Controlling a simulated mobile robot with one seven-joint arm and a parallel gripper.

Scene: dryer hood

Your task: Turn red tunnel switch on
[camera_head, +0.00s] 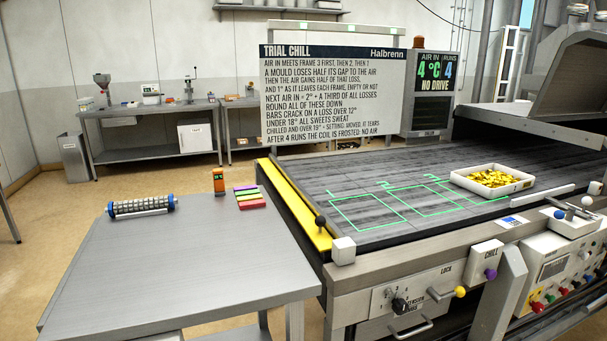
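A control panel (546,266) on the machine front at the right edge carries a row of small coloured switches. My gripper is not in view.
A grey post (502,296) stands just left of the panel. The purple-knobbed CHILL lever (490,273) and yellow-knobbed LOCK lever (459,291) are further left. A white tray of gold pieces (492,180) rests on the belt (330,180). The steel table (190,265) is mostly clear.

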